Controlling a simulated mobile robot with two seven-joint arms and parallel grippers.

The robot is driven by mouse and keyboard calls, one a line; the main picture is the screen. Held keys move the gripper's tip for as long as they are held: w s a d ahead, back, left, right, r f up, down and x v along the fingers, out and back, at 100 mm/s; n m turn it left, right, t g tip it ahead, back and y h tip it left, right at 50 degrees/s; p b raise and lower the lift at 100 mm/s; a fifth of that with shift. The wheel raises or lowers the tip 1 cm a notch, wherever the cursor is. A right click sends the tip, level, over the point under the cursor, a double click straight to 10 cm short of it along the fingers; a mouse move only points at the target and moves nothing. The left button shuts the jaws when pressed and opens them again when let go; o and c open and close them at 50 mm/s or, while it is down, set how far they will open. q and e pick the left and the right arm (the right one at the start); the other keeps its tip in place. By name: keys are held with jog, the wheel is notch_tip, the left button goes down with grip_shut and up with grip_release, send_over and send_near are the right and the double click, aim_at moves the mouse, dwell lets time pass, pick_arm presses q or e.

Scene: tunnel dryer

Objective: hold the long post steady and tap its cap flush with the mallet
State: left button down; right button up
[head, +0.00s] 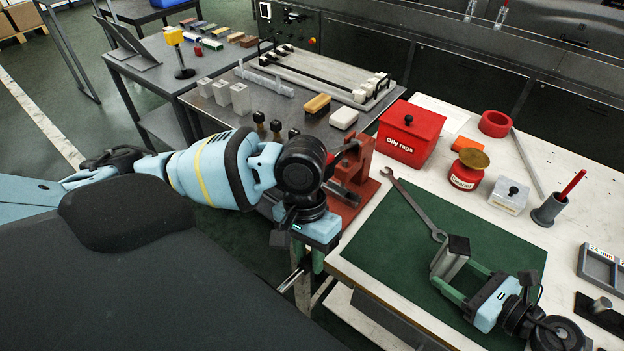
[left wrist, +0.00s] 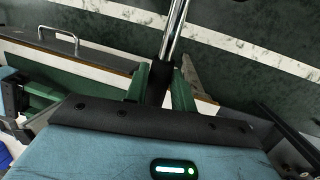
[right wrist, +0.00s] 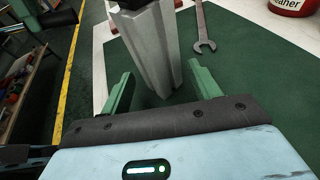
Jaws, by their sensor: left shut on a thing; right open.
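The long post (head: 447,262) is a grey, grooved metal profile with a dark cap (head: 459,244) on top. It stands on the green mat (head: 400,235); its lower part shows large in the right wrist view (right wrist: 153,48). My right gripper (head: 452,275) is open, its green fingers on either side of the post, with a clear gap at the left finger in the right wrist view. My left gripper (head: 308,262) points down beside the bench's left edge. It is shut on the black grip (left wrist: 158,82) of a shiny metal shaft (left wrist: 175,30), apparently the mallet's handle. The mallet head is not visible.
A wrench (head: 415,208) lies on the mat behind the post. A red rag box (head: 410,134), red cleaner tin (head: 466,172) and pen cup (head: 548,210) stand behind. A red-brown fixture (head: 352,195) is beside my left wrist. A grey tray (head: 598,268) lies at right.

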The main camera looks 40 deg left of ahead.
jog(key=shift+b+x, duration=0.3)
jog(key=shift+x, duration=0.7)
jog(key=c, duration=0.5)
jog(key=o, duration=0.7)
jog(key=shift+c, duration=0.2)
jog(key=c, duration=0.9)
jog(key=shift+o, duration=0.2)
